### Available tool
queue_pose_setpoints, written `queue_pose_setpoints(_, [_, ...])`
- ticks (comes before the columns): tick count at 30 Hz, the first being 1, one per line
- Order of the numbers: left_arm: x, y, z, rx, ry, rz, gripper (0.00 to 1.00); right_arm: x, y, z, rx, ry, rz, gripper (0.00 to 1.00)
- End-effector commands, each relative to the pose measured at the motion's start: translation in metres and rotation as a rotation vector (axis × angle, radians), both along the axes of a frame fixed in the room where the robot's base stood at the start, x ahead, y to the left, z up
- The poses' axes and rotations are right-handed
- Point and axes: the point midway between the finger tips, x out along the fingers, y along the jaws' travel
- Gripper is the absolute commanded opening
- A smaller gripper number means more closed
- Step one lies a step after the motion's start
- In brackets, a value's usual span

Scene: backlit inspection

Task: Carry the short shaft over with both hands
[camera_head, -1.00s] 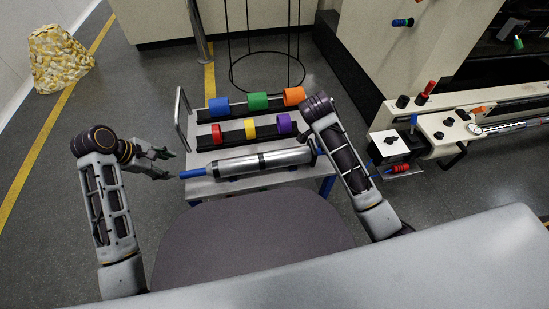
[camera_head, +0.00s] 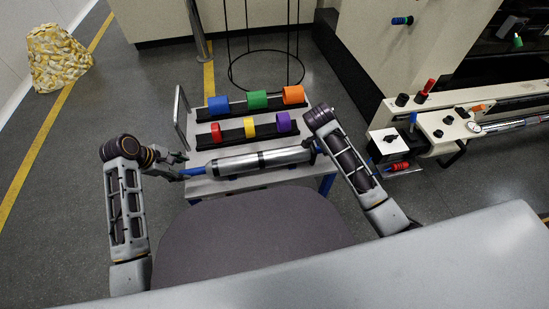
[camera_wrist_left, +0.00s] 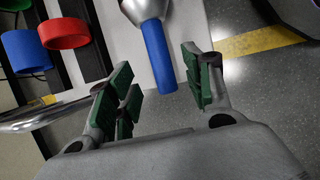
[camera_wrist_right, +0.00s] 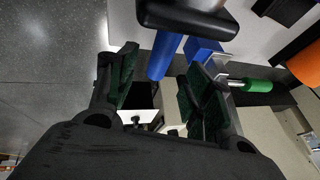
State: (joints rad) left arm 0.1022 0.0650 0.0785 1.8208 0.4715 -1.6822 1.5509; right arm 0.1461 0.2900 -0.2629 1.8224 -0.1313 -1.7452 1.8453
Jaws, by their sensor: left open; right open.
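The short shaft (camera_head: 262,161) is a silver cylinder with dark bands and blue ends, lying along the near edge of the cart. My left gripper (camera_head: 180,166) is open at its left end. In the left wrist view the blue left end (camera_wrist_left: 157,55) reaches between the open green-padded fingers (camera_wrist_left: 158,72), with gaps on both sides. My right gripper is open at the shaft's right end; the arm hides most of it in the head view. In the right wrist view the blue right end (camera_wrist_right: 163,55) shows between its open fingers (camera_wrist_right: 160,70).
The grey cart (camera_head: 205,187) carries two dark racks with coloured rings, including a blue ring (camera_head: 218,105) and a purple ring (camera_head: 284,122), behind the shaft. A cream machine with a control panel (camera_head: 440,128) stands at right. Open floor lies at left.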

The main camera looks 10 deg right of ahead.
Motion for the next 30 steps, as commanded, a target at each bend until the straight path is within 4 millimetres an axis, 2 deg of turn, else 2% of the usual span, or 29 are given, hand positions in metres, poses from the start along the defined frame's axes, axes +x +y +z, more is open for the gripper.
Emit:
queue_pose_setpoints(15, [0.014,-0.022,-0.052,-0.001,0.001,-0.001,0.51,0.014,-0.023,-0.051,-0.001,0.001,-0.002,0.51])
queue_pose_setpoints(21, [0.016,-0.026,-0.061,0.000,0.000,-0.001,0.51,0.016,-0.026,-0.060,0.000,0.000,-0.001,0.51])
queue_pose_setpoints(30, [0.016,-0.027,-0.062,0.000,0.000,-0.001,0.51,0.016,-0.027,-0.061,0.000,0.000,-0.001,0.51])
